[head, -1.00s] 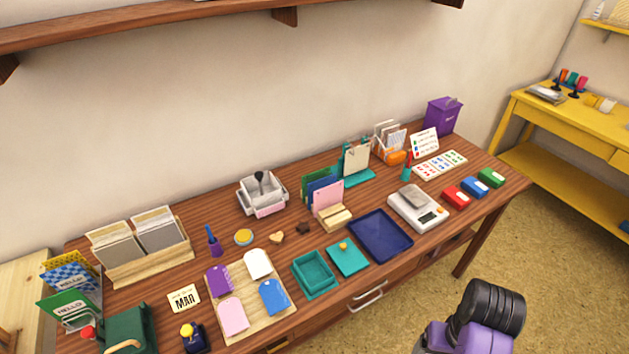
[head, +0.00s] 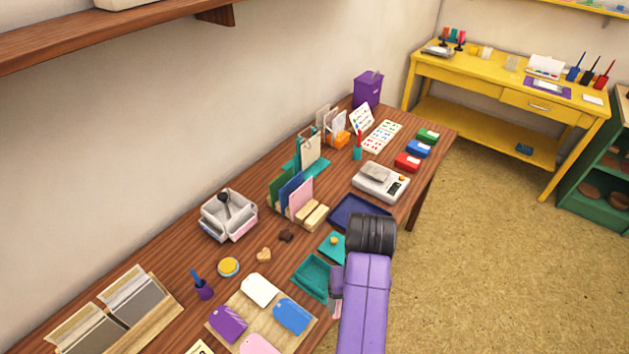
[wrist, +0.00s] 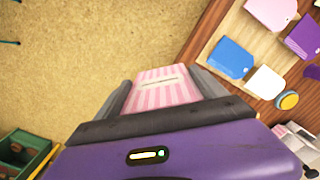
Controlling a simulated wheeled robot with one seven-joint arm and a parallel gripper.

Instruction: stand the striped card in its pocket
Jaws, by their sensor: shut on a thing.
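The pink-and-white striped card (wrist: 165,96) shows in the wrist view with a small pale label across it. My gripper (wrist: 163,82) is shut on it, a dark finger on either side, above the tan floor beside the desk. A wooden rack (head: 312,214) with upright green, blue and pink boards stands mid-desk. A wooden holder (head: 160,305) with two grey-fronted compartments is at the lower left. I cannot tell which slot is the card's pocket.
A wooden board (head: 262,318) with several coloured tags lies near the front. A grey sorter (head: 229,215), a teal tray (head: 312,278), a navy tray (head: 345,207) and a scale (head: 381,182) crowd the desk. Open floor (head: 480,270) lies to the right.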

